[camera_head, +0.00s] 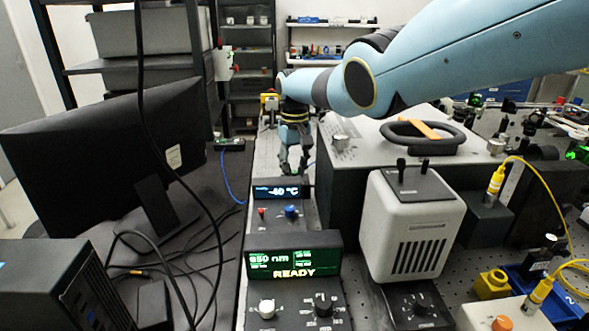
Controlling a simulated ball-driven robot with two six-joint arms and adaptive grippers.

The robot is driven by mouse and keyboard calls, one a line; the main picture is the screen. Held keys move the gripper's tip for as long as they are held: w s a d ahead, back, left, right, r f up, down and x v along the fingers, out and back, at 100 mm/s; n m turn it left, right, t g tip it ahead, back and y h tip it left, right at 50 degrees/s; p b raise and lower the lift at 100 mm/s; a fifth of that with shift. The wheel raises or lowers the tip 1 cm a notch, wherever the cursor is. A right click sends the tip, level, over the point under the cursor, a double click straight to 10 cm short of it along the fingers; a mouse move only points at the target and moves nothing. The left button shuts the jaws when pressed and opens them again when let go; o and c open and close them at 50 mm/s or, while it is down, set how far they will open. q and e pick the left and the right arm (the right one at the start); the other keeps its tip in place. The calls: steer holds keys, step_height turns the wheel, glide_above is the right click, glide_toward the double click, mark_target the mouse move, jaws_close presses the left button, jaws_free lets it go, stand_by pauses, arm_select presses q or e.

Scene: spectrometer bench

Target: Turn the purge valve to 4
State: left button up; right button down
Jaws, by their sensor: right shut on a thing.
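My right gripper (292,165) reaches down from the light blue arm that comes in from the right. The fingers are shut on what seems to be the knob of the purge valve. The fingers and the display box hide the knob, so I cannot read its number or pointer. My left gripper is not in view.
A READY display unit (293,262) with knobs stands in front. A white vented box (410,226) and a large instrument housing (345,190) stand to the right. A black monitor (105,150) and loose cables are at the left. A yellow fibre (545,175) hangs at the right.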

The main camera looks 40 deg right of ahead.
steer(key=m, duration=0.5)
steer(key=shift+m, duration=0.3)
steer(key=m, duration=0.6)
steer(key=shift+p, duration=0.35)
steer(key=m, duration=0.6)
steer(key=shift+w+m, duration=0.1)
steer(key=shift+m, duration=0.2)
steer(key=m, duration=0.5)
steer(key=shift+m, duration=0.4)
steer(key=c, duration=1.2)
jaws_free()
steer(key=shift+w, duration=0.1)
